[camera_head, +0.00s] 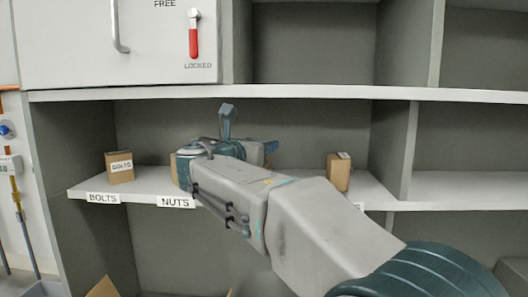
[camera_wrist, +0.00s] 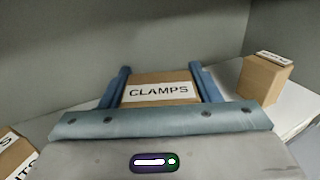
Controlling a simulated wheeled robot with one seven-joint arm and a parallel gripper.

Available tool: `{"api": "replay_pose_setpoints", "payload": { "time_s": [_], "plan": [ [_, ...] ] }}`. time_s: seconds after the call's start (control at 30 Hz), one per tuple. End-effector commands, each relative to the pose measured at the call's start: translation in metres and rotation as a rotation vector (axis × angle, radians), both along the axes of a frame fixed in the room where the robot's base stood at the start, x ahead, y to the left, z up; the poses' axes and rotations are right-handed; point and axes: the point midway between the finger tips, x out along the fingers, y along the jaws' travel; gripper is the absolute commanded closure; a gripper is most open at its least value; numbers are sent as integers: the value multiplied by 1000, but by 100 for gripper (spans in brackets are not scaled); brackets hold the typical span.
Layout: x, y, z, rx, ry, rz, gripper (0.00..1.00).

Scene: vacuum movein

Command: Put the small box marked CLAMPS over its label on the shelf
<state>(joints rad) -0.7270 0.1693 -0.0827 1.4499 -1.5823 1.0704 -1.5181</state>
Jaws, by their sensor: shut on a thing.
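The small CLAMPS box (camera_wrist: 160,91) is brown with a white label that faces my wrist camera. My gripper (camera_wrist: 160,72) is shut on it, with one blue finger on each side. In the head view my gripper (camera_head: 268,148) is above the middle shelf, between the NUTS label (camera_head: 176,202) and a brown box on the right. My arm hides the held box almost wholly there, and I cannot tell whether it touches the shelf. A shelf-edge label (camera_head: 360,205) right of my arm shows only its end; the CLAMPS shelf label cannot be read.
The BOLTS box (camera_head: 120,168) stands behind the BOLTS label (camera_head: 103,198). Another brown box (camera_head: 179,172) is partly hidden behind my wrist. The brown box on the right (camera_head: 338,173) stands near an upright divider (camera_head: 395,140). The upper shelf board (camera_head: 300,92) runs above my gripper.

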Motion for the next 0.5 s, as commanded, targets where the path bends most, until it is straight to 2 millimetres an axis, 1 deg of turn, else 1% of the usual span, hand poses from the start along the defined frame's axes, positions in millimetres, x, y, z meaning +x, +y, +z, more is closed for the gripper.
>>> {"api": "replay_pose_setpoints", "payload": {
  "time_s": [0.03,0.23,0.3,0.4,0.5],
  "plan": [
    [7,-4,2,0,-1,-2,77],
    [22,-11,2,0,-1,-3,77],
    [32,-17,2,0,-1,-5,77],
    [30,-15,-18,-3,3,0,77],
    [30,-14,-29,-2,1,0,77]
  ]
}}
